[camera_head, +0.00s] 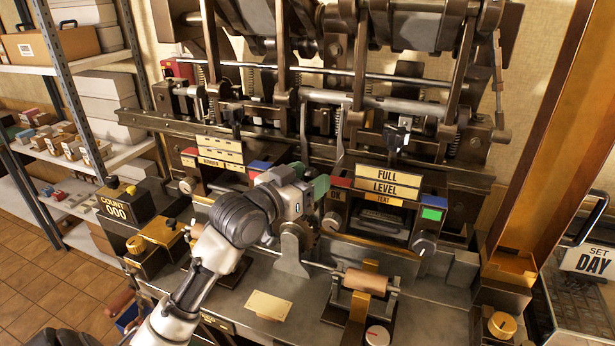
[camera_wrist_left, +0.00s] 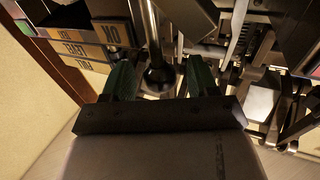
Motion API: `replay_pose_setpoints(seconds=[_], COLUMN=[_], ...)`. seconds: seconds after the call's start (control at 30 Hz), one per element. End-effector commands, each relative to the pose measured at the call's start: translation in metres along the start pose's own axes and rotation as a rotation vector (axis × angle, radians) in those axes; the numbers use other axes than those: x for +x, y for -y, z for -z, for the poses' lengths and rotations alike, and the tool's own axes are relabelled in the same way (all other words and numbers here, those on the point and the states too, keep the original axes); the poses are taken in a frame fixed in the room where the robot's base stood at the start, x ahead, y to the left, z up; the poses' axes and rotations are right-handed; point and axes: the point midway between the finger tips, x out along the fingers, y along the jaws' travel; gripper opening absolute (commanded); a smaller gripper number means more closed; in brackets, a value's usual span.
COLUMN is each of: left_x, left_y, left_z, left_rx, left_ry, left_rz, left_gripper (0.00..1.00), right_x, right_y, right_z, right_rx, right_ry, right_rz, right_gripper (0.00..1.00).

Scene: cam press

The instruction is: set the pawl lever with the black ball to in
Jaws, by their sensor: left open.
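My left gripper (camera_head: 310,178) reaches in from the left and stands in front of the middle of the press. Its green fingers are apart. In the left wrist view the open gripper (camera_wrist_left: 160,80) has the black ball (camera_wrist_left: 158,78) of the pawl lever (camera_wrist_left: 151,35) in the gap between its fingers. A gap shows on both sides of the ball, so the fingers do not appear to touch it. In the head view the ball is not clearly seen; the gripper seems to cover it. The lever's in or out marking cannot be read. My right gripper is not in view.
The plates FULL LEVEL TEXT (camera_head: 388,178) and a green-lit button (camera_head: 432,214) are right of my gripper. A roller (camera_head: 365,282) and a cream plate (camera_head: 269,306) lie below. A COUNT box (camera_head: 117,208) stands left, and a SET DAY sign (camera_head: 590,262) hangs at right.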

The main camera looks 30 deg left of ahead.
Motion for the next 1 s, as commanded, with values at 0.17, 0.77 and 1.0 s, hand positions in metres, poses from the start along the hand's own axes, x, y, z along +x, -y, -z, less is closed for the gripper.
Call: replay_pose_setpoints(seconds=[0.17,0.77,1.0], left_x=[0.0,-0.002,-0.006], left_y=[0.0,0.003,0.014], left_z=[0.0,-0.002,-0.005], left_rx=[-0.001,-0.039,-0.167], left_ry=[0.0,-0.013,-0.066], left_rz=[0.0,0.001,0.002], left_gripper=[0.39,0.0,0.0], right_x=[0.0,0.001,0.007], right_y=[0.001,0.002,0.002], right_z=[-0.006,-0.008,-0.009], right_rx=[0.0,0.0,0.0], right_ry=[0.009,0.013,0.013], right_rz=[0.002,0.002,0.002], right_gripper=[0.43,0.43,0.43])
